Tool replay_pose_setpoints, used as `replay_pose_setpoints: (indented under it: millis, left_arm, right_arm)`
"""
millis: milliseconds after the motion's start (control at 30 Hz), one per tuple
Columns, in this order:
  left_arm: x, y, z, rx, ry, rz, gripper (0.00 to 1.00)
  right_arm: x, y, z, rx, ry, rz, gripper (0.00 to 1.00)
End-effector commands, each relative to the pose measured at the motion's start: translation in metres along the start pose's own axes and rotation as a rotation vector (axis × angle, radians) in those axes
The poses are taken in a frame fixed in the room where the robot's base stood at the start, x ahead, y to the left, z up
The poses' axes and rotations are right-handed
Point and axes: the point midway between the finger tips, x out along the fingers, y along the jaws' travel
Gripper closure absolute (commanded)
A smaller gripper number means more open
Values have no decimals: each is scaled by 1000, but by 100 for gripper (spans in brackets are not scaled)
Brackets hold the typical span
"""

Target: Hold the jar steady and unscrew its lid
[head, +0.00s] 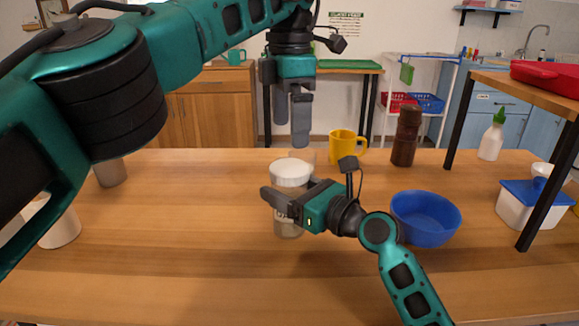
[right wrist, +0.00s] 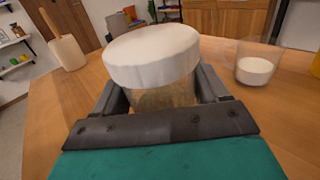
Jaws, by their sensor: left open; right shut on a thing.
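A jar (head: 288,227) with clear walls and a white lid (head: 291,172) stands upright on the wooden table (head: 190,225). The lid is on the jar. My right gripper (head: 277,201) is shut on the jar's body below the lid, a finger on each side. The right wrist view shows the jar (right wrist: 165,97) between the fingers, with the white lid (right wrist: 152,55) above them. My left gripper (head: 292,125) points down above and slightly behind the lid. It is open, empty and apart from the jar.
A blue bowl (head: 425,217) stands right of the jar, near my right forearm. A yellow mug (head: 345,147) and a brown grinder (head: 405,136) stand behind. A clear cup with white contents (right wrist: 256,66) is close to the jar. The table's left middle is clear.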

Motion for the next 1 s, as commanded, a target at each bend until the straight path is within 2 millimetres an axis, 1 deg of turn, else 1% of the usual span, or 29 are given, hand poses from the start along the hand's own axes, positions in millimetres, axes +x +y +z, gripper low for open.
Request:
replay_pose_setpoints:
  millis: [167,800,900,1000]
  left_arm:
    - [0,-1,0,266,0,-2,3]
    - [0,-1,0,1503,0,-1,3]
    - [0,0,0,1655,0,-1,3]
    - [0,0,0,1769,0,-1,3]
  right_arm:
    - [0,0,0,0,1,0,100]
    - [0,0,-1,0,1,0,100]
    - [0,0,-1,0,1,0,100]
    - [0,0,-1,0,1,0,100]
